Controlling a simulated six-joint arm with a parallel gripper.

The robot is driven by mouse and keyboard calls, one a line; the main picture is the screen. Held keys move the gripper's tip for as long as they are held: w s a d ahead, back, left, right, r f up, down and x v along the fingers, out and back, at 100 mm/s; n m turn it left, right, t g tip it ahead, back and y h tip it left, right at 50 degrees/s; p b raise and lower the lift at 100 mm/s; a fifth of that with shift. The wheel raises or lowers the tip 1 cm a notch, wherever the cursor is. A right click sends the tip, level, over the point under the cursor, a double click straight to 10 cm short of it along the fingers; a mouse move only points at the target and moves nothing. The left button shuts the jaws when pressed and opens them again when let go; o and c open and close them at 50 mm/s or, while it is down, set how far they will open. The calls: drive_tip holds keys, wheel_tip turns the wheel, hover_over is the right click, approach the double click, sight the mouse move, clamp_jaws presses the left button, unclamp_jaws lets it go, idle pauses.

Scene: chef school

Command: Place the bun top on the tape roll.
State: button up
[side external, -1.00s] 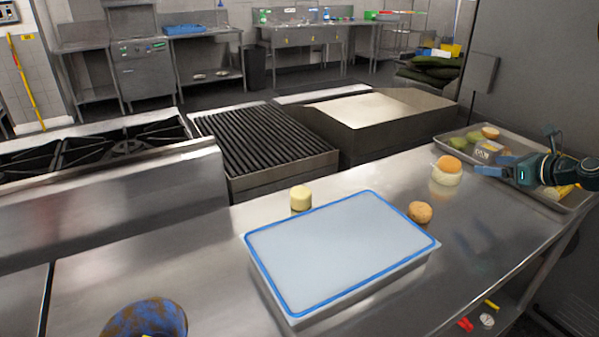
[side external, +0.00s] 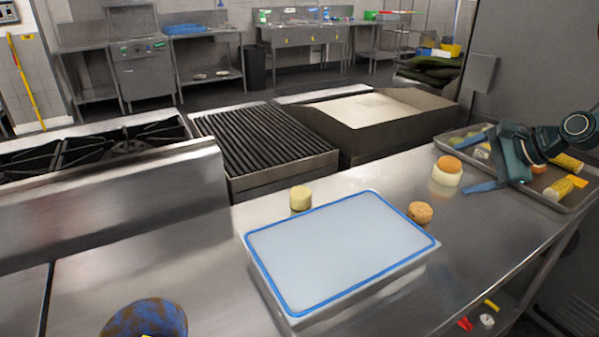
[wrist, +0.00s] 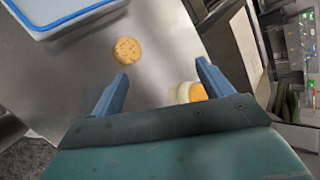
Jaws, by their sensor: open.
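A white round piece (side external: 447,178), which looks like the tape roll, stands on the steel counter with a smooth orange cap (side external: 449,164) on it. A speckled brown bun-like round (side external: 420,212) lies on the counter beside the lidded container. I cannot tell for sure which of the two is the bun top. In the wrist view the speckled round (wrist: 127,50) lies beyond the fingers, and the white piece (wrist: 184,92) with its orange cap (wrist: 198,92) shows near the right fingertip. My gripper (side external: 479,163) is open and empty, just right of the white piece.
A blue-rimmed container (side external: 340,250) fills the middle of the counter. A pale yellow cylinder (side external: 301,198) stands behind it. A metal tray (side external: 568,204) with corn and other food lies below my arm. A blue-brown bowl (side external: 145,318) is at the front left.

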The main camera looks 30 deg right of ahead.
drive_tip(key=s+a+r+n+g+h, duration=0.1)
drive_tip(key=s+a+r+n, duration=0.1)
drive_tip(key=s+n, duration=0.4)
drive_tip(key=s+a+r+n+g, duration=0.1)
drive_tip(key=s+a+r+n, duration=0.1)
drive_tip(key=s+a+n, duration=0.3)
drive_tip(key=s+a+r+n+g+h, duration=0.1)
drive_tip(key=s+a+n, duration=0.3)
drive_tip(key=s+n, duration=0.5)
drive_tip(key=shift+s+r+n+g+h, duration=0.2)
drive_tip(key=shift+r+n+g+h, duration=0.15)
drive_tip(key=shift+r+n, duration=0.4)
